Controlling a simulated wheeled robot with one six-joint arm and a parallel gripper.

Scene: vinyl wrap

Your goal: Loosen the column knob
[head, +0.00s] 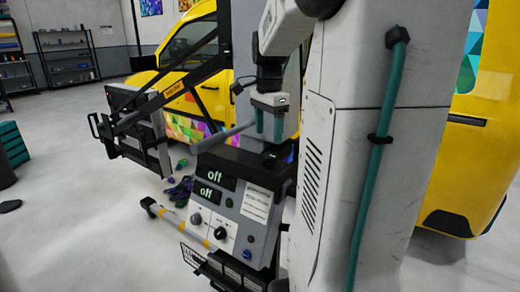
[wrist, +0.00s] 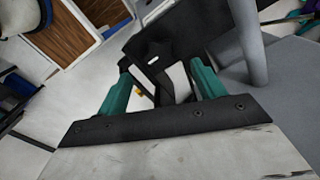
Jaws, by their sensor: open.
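My gripper (head: 268,124) points down in front of the grey column in the head view. Its two teal fingers are apart and hold nothing. A dark knob-like part (head: 273,155), which looks like the column knob, sits just below the fingertips at the top rear of the control box (head: 230,172). In the wrist view my gripper (wrist: 160,80) is open, and a black knob-like part (wrist: 152,52) shows between and beyond the teal fingers. I cannot tell for sure that it is the knob. No contact is visible.
The control box shows two "off" displays (head: 216,182) and small dials (head: 196,218). A grey bar (head: 222,136) and a black frame (head: 140,130) extend left of the column. A yellow van (head: 190,50) stands behind. Open floor (head: 80,210) lies to the left.

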